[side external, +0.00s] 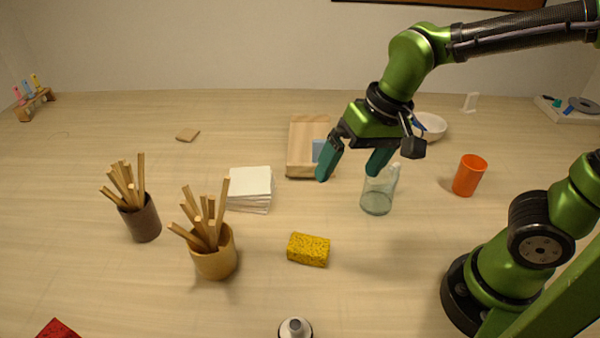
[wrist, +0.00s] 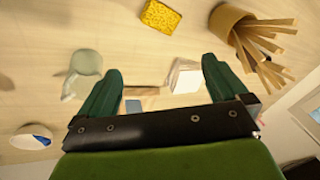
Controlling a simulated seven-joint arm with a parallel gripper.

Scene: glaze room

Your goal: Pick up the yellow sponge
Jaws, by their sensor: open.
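The yellow sponge (side external: 308,249) is a small speckled block lying flat on the table, near the front middle in the side view. In the wrist view the sponge (wrist: 160,16) is at the top edge, beyond the fingertips. My gripper (side external: 350,172) is open and empty, held above the table behind the sponge, with its teal fingers apart. In the wrist view my gripper (wrist: 162,78) shows both fingers spread, with no object between them touching. Nothing hides the sponge in the side view.
A glass jar (side external: 378,196) stands right of the sponge, an orange cup (side external: 469,175) farther right. A tan cup of sticks (side external: 215,262), a brown cup (side external: 142,222) and white tiles (side external: 249,189) are left. The table around the sponge is clear.

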